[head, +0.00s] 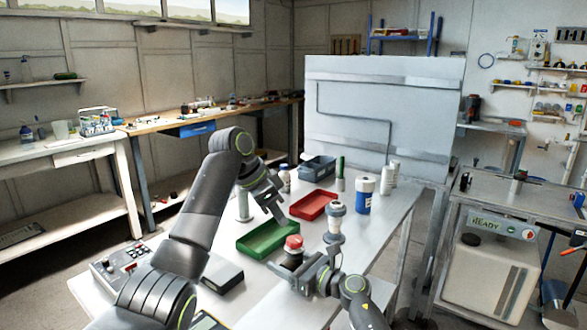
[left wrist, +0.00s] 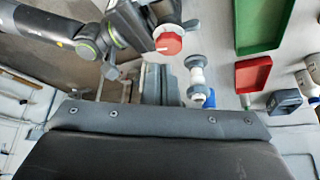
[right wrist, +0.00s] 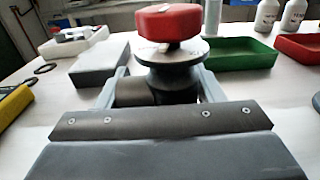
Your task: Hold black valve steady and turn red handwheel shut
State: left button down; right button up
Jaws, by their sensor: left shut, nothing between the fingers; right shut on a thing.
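The red handwheel (head: 294,243) sits on top of the black valve (head: 291,259) on the table. In the right wrist view the red handwheel (right wrist: 168,22) stands above a round flange, with the dark body of the black valve (right wrist: 150,88) below. My right gripper (head: 288,270) is shut on the valve body, with a finger on each side. My left gripper (head: 278,214) is shut and empty, above the green tray and apart from the handwheel. The left wrist view shows the red handwheel (left wrist: 170,43) beyond my left fingers, near my right arm.
A green tray (head: 245,248) and a red tray (head: 296,212) lie behind the valve. A white fitting (head: 335,225) stands close on the right. A blue-and-white jar (head: 366,192) is farther back. A control box (head: 120,262) and a grey box (head: 222,277) lie to the left.

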aim_at(295, 242)
pick_arm(q)
jog(key=shift+s+f, duration=0.1)
jog(key=shift+f, duration=3.35)
jog(key=shift+w+d, duration=0.2)
jog(key=shift+w, duration=0.05)
jog(key=shift+w+a, duration=0.2)
jog(key=shift+w, duration=0.05)
jog(key=shift+w+a, duration=0.25)
jog(key=shift+w, duration=0.25)
jog(key=shift+w+r, duration=0.1)
jog(key=shift+w, duration=0.3)
jog(key=shift+a, duration=0.1)
